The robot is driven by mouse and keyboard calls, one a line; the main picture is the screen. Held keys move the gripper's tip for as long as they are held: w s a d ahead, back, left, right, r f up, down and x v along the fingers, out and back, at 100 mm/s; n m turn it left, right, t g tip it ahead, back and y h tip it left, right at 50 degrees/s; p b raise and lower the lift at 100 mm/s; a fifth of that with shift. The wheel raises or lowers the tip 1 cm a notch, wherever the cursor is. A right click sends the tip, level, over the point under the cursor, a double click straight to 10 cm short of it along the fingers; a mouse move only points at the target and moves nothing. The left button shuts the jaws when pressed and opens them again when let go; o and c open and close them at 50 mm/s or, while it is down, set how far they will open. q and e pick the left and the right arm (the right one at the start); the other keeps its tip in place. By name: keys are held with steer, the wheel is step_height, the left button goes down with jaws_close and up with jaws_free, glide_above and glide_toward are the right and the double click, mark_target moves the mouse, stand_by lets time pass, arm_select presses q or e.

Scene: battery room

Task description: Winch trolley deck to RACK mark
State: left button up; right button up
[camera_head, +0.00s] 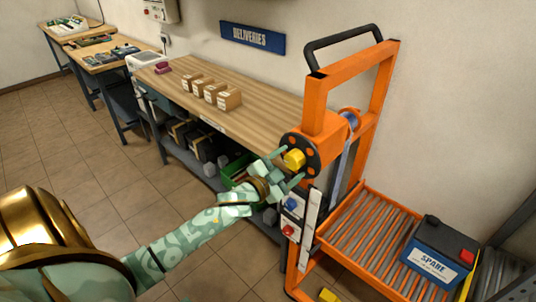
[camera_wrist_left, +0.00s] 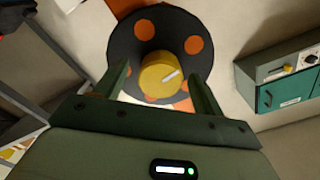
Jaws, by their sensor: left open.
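The orange winch trolley (camera_head: 323,120) stands at the right, with a black handle on top. Its dark winch disc with orange spots carries a yellow knob (camera_head: 294,159); the knob also shows in the left wrist view (camera_wrist_left: 160,73). My left gripper (camera_head: 283,164) is open at the disc, its two fingers on either side of the knob; contact cannot be told. The roller deck (camera_head: 345,226) sits low on the trolley and bears a dark battery marked SPARE (camera_head: 438,252). Blue and red buttons are on the trolley's side. I see no readable RACK mark. My right gripper is not in view.
A wooden workbench (camera_head: 260,106) with several small boxes stands along the wall, left of the trolley, under a DELIVERIES sign (camera_head: 252,37). A green crate (camera_head: 236,169) is below it. Grey racking (camera_head: 513,262) is at the right edge. The tiled floor at left is clear.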

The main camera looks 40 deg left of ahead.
arm_select(q)
steer(key=s+a+p, duration=0.1)
steer(key=s, duration=1.3)
steer(key=shift+s, duration=0.4)
steer(key=shift+r, duration=0.1)
steer(key=w+p, duration=0.2)
steer(key=w, duration=0.3)
steer(key=w+d+p, duration=0.1)
steer(key=w+p, duration=0.1)
steer(key=w, duration=0.3)
steer(key=w+p, duration=0.2)
steer(key=w, duration=0.4)
steer(key=shift+d+r, duration=0.15)
steer(key=shift+d, duration=0.05)
